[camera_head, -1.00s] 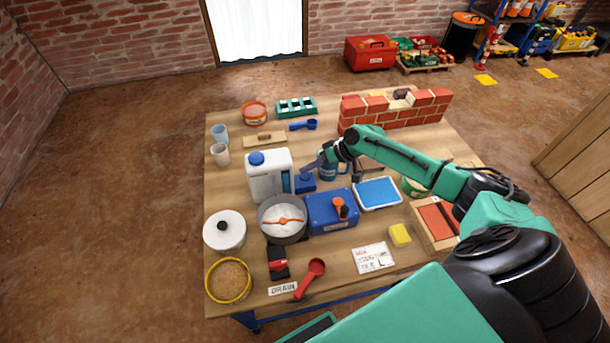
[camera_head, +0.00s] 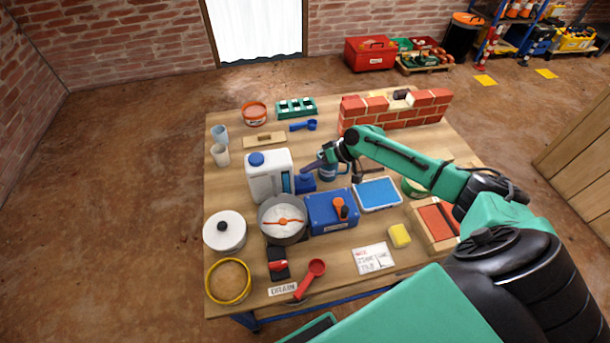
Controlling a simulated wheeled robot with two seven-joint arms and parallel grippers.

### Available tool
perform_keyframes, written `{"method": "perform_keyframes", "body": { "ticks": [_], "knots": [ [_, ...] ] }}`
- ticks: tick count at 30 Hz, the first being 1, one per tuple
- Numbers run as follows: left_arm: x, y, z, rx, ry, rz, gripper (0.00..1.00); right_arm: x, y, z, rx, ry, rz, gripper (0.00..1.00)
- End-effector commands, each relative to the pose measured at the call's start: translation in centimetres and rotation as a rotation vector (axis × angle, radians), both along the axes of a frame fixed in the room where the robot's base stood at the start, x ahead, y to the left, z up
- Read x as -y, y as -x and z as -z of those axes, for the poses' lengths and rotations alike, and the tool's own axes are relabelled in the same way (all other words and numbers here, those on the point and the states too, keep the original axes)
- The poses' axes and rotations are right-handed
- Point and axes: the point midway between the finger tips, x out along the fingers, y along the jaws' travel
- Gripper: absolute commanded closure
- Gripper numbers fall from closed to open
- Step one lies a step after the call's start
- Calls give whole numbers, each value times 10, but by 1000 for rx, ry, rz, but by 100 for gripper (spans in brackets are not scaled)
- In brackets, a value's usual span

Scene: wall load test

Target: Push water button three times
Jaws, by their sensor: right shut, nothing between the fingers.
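A white water container (camera_head: 269,178) with a blue cap stands on the table. A small blue block (camera_head: 305,184), which looks like the water button, sits against its right side. My right gripper (camera_head: 306,170) is shut and empty. Its dark fingertips are at the top of the blue block; whether they touch or press it I cannot tell. A grey bowl (camera_head: 283,236) with pale contents and an orange bar stands in front of the container. My left gripper is not in view.
A blue box (camera_head: 330,222) with an orange-and-black lever stands right of the bowl. A white lidded pot (camera_head: 224,240) stands at left. A small brick wall (camera_head: 393,113) stands at the back.

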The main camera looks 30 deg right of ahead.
Motion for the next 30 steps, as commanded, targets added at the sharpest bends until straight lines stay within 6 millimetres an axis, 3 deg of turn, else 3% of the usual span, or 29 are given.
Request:
{"method": "perform_keyframes", "body": {
  "ticks": [30],
  "knots": [
    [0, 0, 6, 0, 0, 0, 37, 0, 0, 9, 0, 0, 0, 100]
  ]
}}
